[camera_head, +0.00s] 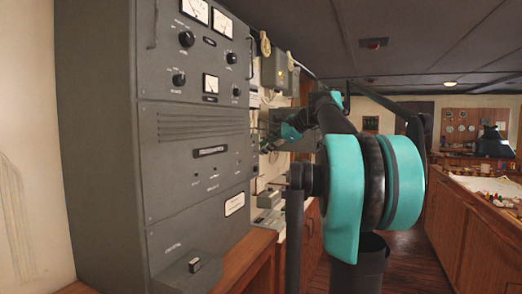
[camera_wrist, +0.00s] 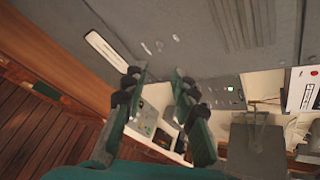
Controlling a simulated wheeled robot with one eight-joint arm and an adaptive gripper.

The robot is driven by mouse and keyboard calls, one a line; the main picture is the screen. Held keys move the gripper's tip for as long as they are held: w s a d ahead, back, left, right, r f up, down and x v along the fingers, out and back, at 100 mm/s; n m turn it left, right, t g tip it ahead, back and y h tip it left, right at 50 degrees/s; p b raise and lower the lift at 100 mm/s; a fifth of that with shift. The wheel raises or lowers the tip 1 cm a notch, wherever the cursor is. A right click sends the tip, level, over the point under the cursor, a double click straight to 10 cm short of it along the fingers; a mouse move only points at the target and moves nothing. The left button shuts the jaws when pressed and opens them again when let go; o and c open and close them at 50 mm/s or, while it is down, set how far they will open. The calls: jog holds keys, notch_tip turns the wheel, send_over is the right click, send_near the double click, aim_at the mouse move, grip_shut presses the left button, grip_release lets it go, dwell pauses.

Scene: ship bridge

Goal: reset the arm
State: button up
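My arm, teal and black, fills the centre right of the head view, bent at a large round joint. In the wrist view, my gripper (camera_wrist: 159,72) has two dark green and black fingers standing apart. The gap between them is empty, with a pale surface and small equipment showing behind. The fingertips appear in front of the grey cabinet's lower face; whether they touch it I cannot tell.
A tall grey cabinet (camera_head: 195,125) with dials and knobs stands at the left on a wooden ledge (camera_head: 245,262). A wooden counter (camera_head: 475,235) with small items runs along the right. Wooden floor (camera_head: 412,262) lies clear between them. Wall instruments (camera_head: 274,70) sit beyond the cabinet.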

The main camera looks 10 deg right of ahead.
jog(key=s+a+f+n+g+h, duration=0.1)
jog(key=s+a+f+n, duration=0.3)
jog(key=f, duration=0.7)
jog(key=s+d+f+n+g+h, duration=0.1)
jog(key=s+f+n+h, duration=0.3)
jog(key=f, duration=0.7)
jog(key=s+a+f+n+g+y, duration=0.1)
jog(key=s+a+f+n+g, duration=0.1)
jog(key=s+f, duration=0.6)
jog(key=s+d+f+n+h, duration=0.1)
jog(key=s+f+n, duration=0.3)
jog(key=s+f, duration=0.4)
jog(key=s+d+f+n+h, duration=0.1)
jog(key=s+f+n+h, duration=0.1)
jog(key=s+f, duration=0.7)
notch_tip(320, 180, down, 7)
jog(key=shift+s+d+r+n+g+h, duration=0.25)
jog(key=shift+d+n+g+h, duration=0.15)
jog(key=shift+n, duration=0.5)
